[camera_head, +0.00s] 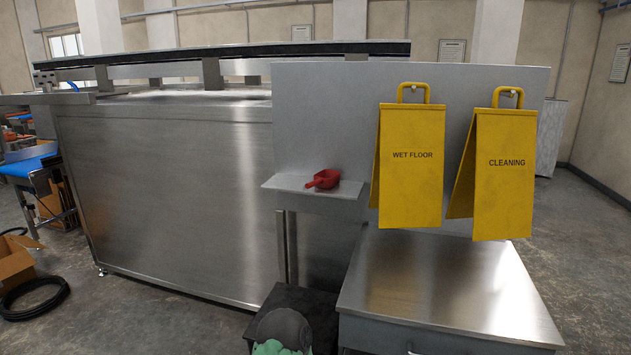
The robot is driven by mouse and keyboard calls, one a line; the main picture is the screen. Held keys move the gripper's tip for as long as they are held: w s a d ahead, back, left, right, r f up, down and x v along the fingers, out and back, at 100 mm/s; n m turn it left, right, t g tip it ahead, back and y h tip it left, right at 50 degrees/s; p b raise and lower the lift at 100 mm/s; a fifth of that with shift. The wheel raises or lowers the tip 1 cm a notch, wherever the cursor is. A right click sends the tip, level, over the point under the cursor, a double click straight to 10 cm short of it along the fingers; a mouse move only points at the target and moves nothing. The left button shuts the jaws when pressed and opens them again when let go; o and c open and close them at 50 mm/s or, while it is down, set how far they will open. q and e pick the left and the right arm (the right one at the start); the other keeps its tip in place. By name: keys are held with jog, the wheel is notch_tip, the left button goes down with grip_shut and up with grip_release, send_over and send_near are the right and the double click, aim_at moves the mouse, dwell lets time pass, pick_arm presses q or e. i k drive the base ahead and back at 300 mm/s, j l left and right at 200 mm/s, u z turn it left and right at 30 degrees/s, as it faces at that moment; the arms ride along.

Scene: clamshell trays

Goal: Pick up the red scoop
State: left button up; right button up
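The red scoop (325,179) lies on a small metal shelf (290,184) fixed to the front of an upright grey panel. Its bowl is towards the right and a short handle points to the lower left. Nothing touches it except the shelf. Neither of my grippers shows in the head view.
Two yellow signs, a wet floor sign (410,185) and a cleaning sign (505,190), hang right of the shelf. A steel table (440,280) stands below them. A dark box (318,308) with a grey-green object (283,330) sits below the shelf. A large steel cabinet (170,200) fills the left.

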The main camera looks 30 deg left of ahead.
aim_at(320, 182)
jog(key=j+z, duration=0.1)
jog(key=j, duration=2.85)
jog(key=i+j, duration=0.1)
jog(key=j, duration=0.5)
jog(key=i+j, duration=0.1)
jog(key=j, duration=0.45)
jog(key=i+j+z, duration=0.1)
jog(key=j, duration=1.1)
jog(key=i+z, duration=0.05)
